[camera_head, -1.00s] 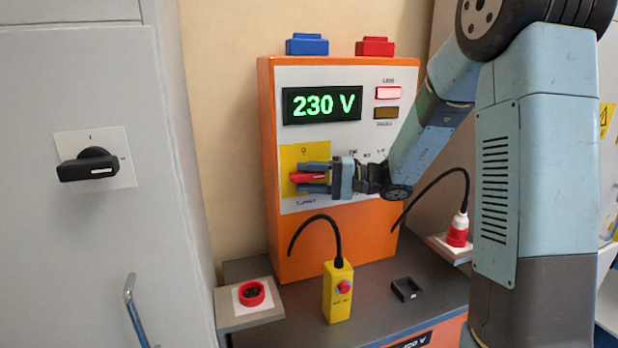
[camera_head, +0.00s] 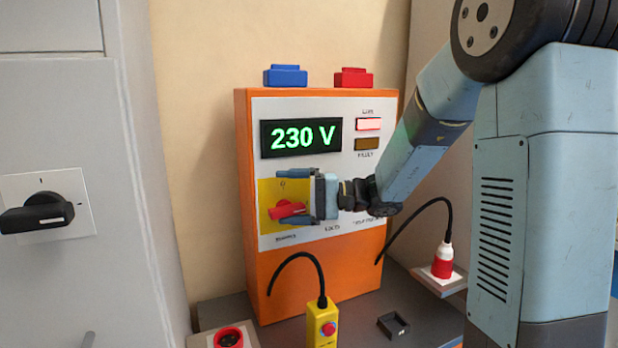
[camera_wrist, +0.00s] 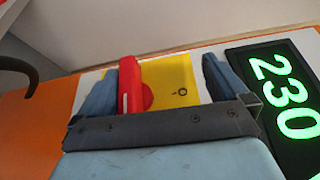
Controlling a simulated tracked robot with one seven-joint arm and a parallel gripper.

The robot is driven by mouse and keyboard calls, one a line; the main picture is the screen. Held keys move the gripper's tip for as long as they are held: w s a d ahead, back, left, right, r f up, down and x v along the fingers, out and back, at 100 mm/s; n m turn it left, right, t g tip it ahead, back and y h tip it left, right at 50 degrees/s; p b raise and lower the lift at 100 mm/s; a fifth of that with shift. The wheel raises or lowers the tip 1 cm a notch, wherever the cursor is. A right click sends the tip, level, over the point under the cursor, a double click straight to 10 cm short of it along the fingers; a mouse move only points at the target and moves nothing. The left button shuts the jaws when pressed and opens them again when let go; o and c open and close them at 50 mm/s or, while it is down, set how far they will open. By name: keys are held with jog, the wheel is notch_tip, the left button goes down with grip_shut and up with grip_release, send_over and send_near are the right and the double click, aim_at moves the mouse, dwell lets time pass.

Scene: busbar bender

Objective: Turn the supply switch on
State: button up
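The supply switch is a red handle (camera_head: 287,210) on a yellow plate (camera_head: 268,190) at the lower left of the orange supply box's front. The handle lies nearly level, tilted slightly. My gripper (camera_head: 281,196) is open, with one finger above the handle and one below. In the wrist view the red handle (camera_wrist: 131,84) is close beside the left finger of my gripper (camera_wrist: 160,68); I cannot tell whether they touch. A wide gap separates it from the right finger. The display (camera_head: 300,137) reads 230 V in green, and the upper lamp (camera_head: 368,124) is lit.
A grey cabinet with a black rotary switch (camera_head: 40,213) stands at the left. A yellow pendant box (camera_head: 322,323) and a black holder (camera_head: 393,325) are on the bench below. A red plug (camera_head: 442,262) with a black cable is at the right.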

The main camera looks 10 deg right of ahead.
jog(key=shift+n+y, duration=0.3)
jog(key=shift+n, duration=0.2)
jog(key=s+r, duration=0.2)
jog(key=s, duration=0.1)
jog(key=s+d+r, duration=0.1)
jog(key=s+r, duration=0.2)
jog(key=s, duration=0.1)
jog(key=s+d+r, duration=0.1)
jog(key=s+r, duration=0.2)
jog(key=shift+s+d+r, duration=0.15)
jog(key=shift+s+r, duration=0.05)
jog(key=shift+r, duration=0.05)
jog(key=c, duration=0.5)
jog(key=shift+s+d+r, duration=0.15)
jog(key=shift+s+d, duration=0.15)
jog(key=shift+s, duration=0.25)
jog(key=shift+s+d+r, duration=0.1)
jog(key=shift+s+d, duration=0.2)
jog(key=shift+s, duration=0.2)
jog(key=shift+c, duration=0.2)
